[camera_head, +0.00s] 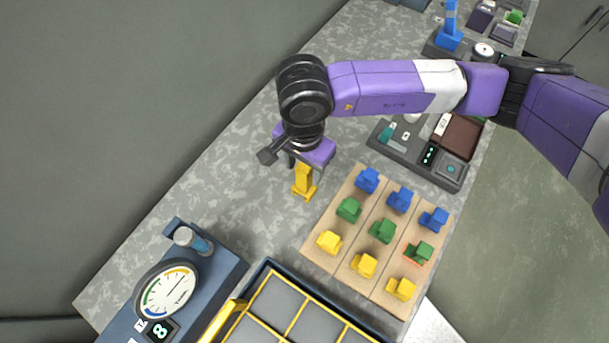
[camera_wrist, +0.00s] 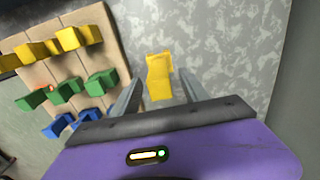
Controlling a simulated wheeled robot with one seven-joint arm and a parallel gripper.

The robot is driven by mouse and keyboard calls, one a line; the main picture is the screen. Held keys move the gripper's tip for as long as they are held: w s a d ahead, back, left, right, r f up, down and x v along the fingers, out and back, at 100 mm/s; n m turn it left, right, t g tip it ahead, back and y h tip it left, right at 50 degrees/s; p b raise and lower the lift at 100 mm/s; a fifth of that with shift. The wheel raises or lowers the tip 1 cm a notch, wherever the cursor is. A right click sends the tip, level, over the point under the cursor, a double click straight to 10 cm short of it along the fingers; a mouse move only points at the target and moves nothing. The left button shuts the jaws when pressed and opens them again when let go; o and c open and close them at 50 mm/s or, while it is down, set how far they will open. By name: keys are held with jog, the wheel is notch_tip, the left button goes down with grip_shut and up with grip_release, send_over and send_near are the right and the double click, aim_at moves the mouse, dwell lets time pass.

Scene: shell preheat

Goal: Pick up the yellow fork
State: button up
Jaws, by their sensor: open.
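The yellow fork (camera_head: 304,182) stands on the grey speckled counter, left of the wooden board. It also shows in the wrist view (camera_wrist: 159,77), at the far end of my fingers and roughly between them. My gripper (camera_wrist: 160,84) is open, with one finger on either side of the fork's line. In the head view my gripper (camera_head: 305,168) is just above and beside the fork, and the arm partly covers the fingers. I cannot tell whether either finger touches the fork.
A wooden board (camera_head: 321,256) holds blue, green and yellow blocky pieces in rows. A blue unit with a round gauge (camera_head: 167,291) and a yellow-edged grid tray (camera_head: 268,271) are at the front. A dark device (camera_head: 463,184) lies behind the board. Counter left of the fork is clear.

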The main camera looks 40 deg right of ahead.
aim_at(303, 185)
jog(key=shift+d+f+p, duration=0.1)
jog(key=shift+f+p, duration=0.25)
jog(key=shift+f, duration=1.25)
grip_shut()
